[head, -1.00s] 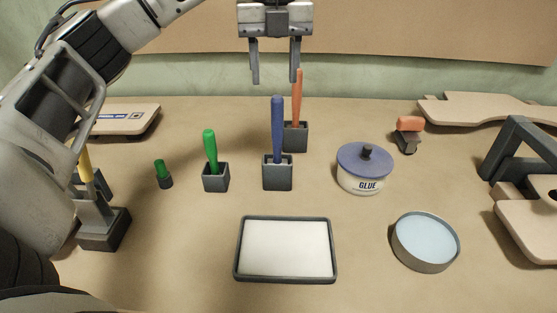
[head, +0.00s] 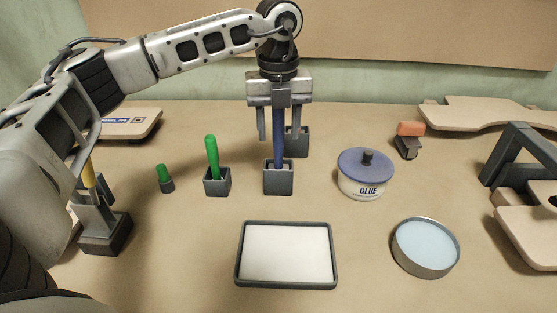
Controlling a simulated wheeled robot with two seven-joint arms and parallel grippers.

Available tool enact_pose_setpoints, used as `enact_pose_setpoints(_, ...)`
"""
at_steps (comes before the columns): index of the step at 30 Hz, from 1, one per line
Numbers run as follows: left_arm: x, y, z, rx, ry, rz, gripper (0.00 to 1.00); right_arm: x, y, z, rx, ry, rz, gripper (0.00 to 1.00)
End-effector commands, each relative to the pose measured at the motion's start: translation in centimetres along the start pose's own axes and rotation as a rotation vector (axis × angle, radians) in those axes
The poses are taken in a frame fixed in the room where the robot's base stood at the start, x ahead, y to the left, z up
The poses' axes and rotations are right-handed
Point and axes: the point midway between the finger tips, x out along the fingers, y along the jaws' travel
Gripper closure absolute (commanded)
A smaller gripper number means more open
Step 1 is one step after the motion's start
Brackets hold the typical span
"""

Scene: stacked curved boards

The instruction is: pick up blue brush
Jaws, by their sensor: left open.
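The blue brush (head: 279,150) stands upright in a dark square holder (head: 278,182) near the middle of the table. My left gripper (head: 278,138) has come down over it from above. Its two fingers are open, one to the left and one to the right of the blue handle, with gaps visible. The gripper body hides the top of the handle. The orange brush behind is hidden by the gripper; its dark holder (head: 297,143) still shows. My right gripper is not in view.
A green brush (head: 212,158) in its holder and a small green-topped item (head: 164,175) stand to the left. The glue pot (head: 365,175) is to the right. A white tray (head: 287,286) and a round blue dish (head: 426,270) lie in front. Curved boards (head: 490,110) lie at right.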

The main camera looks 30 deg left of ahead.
Motion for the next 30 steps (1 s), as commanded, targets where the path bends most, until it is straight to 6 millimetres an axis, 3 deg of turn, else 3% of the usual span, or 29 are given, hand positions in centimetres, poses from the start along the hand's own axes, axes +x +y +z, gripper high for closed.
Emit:
enact_pose_setpoints(2, 0.0, 0.0, 0.0, 0.0, 0.0, 0.0, 0.59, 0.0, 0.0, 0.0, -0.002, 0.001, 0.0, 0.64)
enact_pose_setpoints(6, 0.0, 0.0, 0.0, -0.001, 0.0, 0.0, 0.97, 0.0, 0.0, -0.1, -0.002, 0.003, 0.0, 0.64)
enact_pose_setpoints(7, 0.0, 0.0, 0.0, -0.001, 0.0, 0.0, 1.0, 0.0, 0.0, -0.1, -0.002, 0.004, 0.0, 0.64)
enact_pose_setpoints(17, -0.5, 0.0, 0.0, -0.001, -0.001, -0.002, 1.0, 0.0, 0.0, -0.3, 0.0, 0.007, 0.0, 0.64)
enact_pose_setpoints(30, -8.4, -0.1, 0.0, 0.0, -0.002, -0.003, 1.0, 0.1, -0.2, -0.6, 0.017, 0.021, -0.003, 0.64)
